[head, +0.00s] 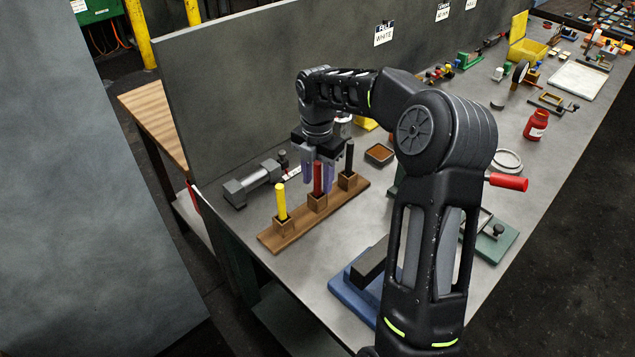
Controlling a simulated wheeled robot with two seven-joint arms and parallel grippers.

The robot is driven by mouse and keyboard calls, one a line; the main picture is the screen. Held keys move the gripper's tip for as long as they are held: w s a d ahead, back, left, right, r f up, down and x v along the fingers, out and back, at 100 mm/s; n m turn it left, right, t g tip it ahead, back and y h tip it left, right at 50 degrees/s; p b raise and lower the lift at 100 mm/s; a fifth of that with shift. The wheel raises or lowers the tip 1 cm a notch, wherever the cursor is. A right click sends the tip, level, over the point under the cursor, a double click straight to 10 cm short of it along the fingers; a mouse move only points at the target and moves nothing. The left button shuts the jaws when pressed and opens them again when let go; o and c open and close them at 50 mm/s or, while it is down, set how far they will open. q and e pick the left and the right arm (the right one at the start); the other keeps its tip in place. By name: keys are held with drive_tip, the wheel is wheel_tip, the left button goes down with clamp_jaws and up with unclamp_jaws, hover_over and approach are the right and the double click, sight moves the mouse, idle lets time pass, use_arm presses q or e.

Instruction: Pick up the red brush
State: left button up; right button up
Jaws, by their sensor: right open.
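The red brush (317,178) stands upright in the middle holder of a wooden rack (290,238) on the grey workbench (285,290). A yellow brush (281,202) stands in the left holder and a black brush (349,160) in the right one. My right gripper (318,180) is open and points down at the red brush. Its fingers appear on either side of the brush's upper part; whether they touch it is not clear. My left gripper is not in view.
A grey clamp-like tool (250,184) lies behind the rack. A blue-based block (357,280) sits in front, beside my right arm. A small brown tray (379,154), a red jar (536,125) and a red-handled tool (508,182) are to the right. A grey panel (260,90) stands behind.

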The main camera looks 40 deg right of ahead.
drive_tip(key=shift+f, duration=0.1)
drive_tip(key=shift+c, duration=0.5)
clamp_jaws()
idle(0.5)
